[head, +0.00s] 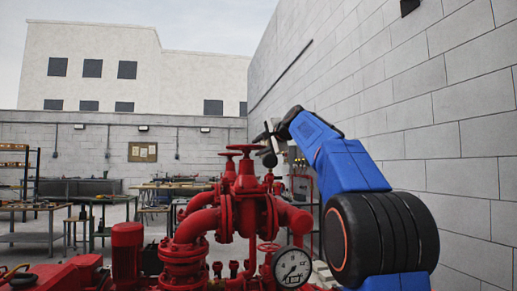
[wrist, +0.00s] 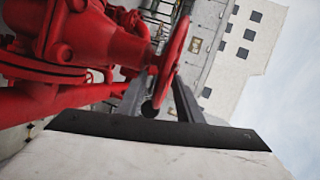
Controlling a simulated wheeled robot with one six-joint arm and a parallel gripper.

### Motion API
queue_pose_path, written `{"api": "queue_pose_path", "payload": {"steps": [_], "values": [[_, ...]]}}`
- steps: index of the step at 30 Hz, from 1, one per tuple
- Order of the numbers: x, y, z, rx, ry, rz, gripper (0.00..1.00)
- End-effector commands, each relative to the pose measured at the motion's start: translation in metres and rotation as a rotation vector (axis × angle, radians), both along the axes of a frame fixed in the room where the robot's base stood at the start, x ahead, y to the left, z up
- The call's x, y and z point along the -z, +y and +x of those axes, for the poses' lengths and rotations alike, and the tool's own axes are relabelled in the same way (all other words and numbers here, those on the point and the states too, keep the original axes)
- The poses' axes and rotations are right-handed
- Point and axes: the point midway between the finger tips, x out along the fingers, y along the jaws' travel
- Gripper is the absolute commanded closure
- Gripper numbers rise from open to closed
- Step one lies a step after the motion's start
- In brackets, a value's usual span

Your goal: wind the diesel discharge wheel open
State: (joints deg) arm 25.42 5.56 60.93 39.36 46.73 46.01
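Two red handwheels top the red valve bodies in the head view. One wheel (head: 245,147) is higher and nearer my gripper; the other (head: 231,154) sits a little lower. No label shows which is the diesel discharge wheel. My gripper (head: 264,134) is just above and right of the higher wheel. In the wrist view, a red handwheel (wrist: 174,55) appears edge-on on its stem, its rim reaching between the two dark fingers of my gripper (wrist: 163,88). The fingers stand apart, with no clear grip on the rim; contact cannot be told.
Red pipes and flanges (head: 240,215) fill the middle. A tall block wall (head: 420,110) runs along the right. Workbenches (head: 105,205) and shelving (head: 15,165) stand at the left.

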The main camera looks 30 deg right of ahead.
Motion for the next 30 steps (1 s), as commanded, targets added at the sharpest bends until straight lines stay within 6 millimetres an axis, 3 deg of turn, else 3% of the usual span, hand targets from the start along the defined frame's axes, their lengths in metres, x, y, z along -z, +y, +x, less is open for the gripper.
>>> {"api": "queue_pose_path", "payload": {"steps": [11, 15, 30], "values": [[0.0008, 0.0007, 0.0043, 0.0, -0.001, 0.0, 0.67], [0.0008, 0.0007, 0.0043, 0.0, 0.0, 0.0, 1.0], [0.002, -0.0067, 0.0064, -0.066, 0.001, 0.002, 1.0]]}}
